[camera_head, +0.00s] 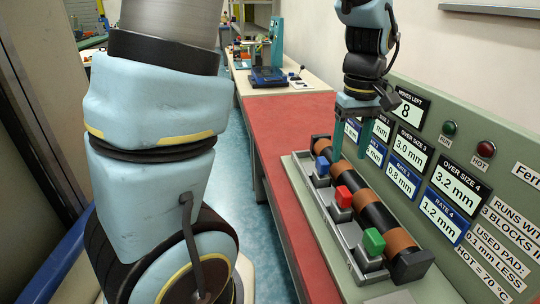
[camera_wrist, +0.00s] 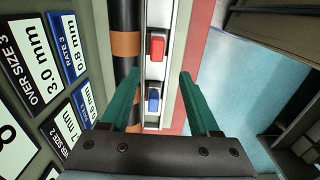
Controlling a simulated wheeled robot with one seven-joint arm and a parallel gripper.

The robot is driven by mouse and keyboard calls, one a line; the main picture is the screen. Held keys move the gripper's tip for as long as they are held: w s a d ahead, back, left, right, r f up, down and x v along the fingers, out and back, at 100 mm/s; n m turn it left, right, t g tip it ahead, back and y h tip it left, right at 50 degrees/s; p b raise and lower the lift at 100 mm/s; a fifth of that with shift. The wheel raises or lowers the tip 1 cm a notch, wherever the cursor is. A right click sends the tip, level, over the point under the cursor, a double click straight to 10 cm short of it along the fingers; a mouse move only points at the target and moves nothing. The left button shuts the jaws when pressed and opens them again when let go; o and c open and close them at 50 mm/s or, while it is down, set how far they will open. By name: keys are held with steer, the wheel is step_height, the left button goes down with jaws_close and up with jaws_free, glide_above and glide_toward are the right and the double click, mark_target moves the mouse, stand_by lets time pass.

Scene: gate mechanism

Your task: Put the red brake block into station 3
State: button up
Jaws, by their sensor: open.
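The red brake block (camera_head: 343,196) sits on the grey rail fixture (camera_head: 338,225), in the middle of a row between a blue block (camera_head: 322,166) and a green block (camera_head: 374,241). In the wrist view the red block (camera_wrist: 157,45) is beyond the fingertips and the blue block (camera_wrist: 153,98) lies between the fingers. My gripper (camera_head: 351,156) has green fingers, is open and empty, and hangs above the far part of the fixture. In the wrist view its fingers (camera_wrist: 161,74) are spread wide. I cannot tell which station each block sits at; no station labels are readable on the fixture.
A dark shaft with orange-brown bands (camera_head: 400,240) runs beside the blocks. A sloping panel with number displays (camera_head: 455,187) stands along the right, close to my gripper. The red bench top (camera_head: 285,125) is clear. A display (camera_head: 411,107) reads 8.

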steer(key=a+f+m, duration=0.1)
steer(key=a+f, duration=0.1)
steer(key=a, duration=1)
steer(key=a+f+m+t, duration=0.1)
steer(key=a+f+m, duration=0.1)
steer(key=a, duration=1)
steer(key=shift+w+a+t, duration=0.3)
steer(key=shift+w+a, duration=0.05)
steer(key=shift+w, duration=0.1)
